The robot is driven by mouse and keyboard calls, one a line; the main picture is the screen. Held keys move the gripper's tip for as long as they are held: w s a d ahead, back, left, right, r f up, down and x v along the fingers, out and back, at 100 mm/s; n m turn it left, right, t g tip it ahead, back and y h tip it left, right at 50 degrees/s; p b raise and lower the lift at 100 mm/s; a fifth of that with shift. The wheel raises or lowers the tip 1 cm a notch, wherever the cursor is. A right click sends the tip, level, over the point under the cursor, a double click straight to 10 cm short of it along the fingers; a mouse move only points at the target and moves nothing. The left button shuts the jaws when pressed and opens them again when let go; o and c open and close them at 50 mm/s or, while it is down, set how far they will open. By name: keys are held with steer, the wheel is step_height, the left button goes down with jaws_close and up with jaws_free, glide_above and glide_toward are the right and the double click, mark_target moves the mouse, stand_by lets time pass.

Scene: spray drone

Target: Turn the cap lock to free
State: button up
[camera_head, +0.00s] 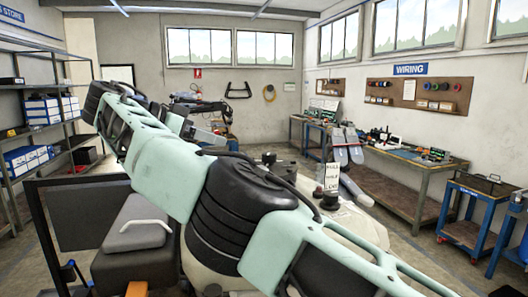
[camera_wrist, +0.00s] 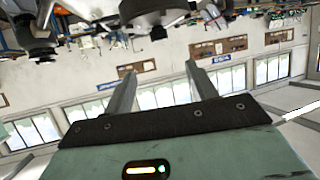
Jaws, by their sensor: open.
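My gripper (camera_wrist: 160,70) shows in the wrist view with its two grey fingers spread apart and nothing between them. In the head view my mint-green arm crosses the picture and I cannot make out the fingers. Behind the arm is a pale rounded body (camera_head: 352,222), likely the drone's tank. A dark round knob or cap (camera_head: 330,199) stands on it, beside a small upright white label (camera_head: 332,177) with print too small to read. I cannot tell which way the cap lock is turned. Dark round parts (camera_wrist: 153,12) show at the top edge of the inverted wrist view, beyond the fingers.
A workbench (camera_head: 424,165) with tools runs along the right wall under the wiring board (camera_head: 420,94). A blue cart (camera_head: 473,212) stands at the right. Shelves with boxes (camera_head: 42,110) line the left. Open floor (camera_head: 408,233) lies between the drone and the cart.

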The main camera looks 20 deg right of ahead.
mark_target(267, 154)
steer(key=p+x, duration=0.2)
steer(key=x, duration=1.4)
steer(key=shift+s+d, duration=0.1)
steer(key=shift+d+f, duration=0.35)
steer(key=shift+d, duration=0.1)
steer(key=c, duration=1)
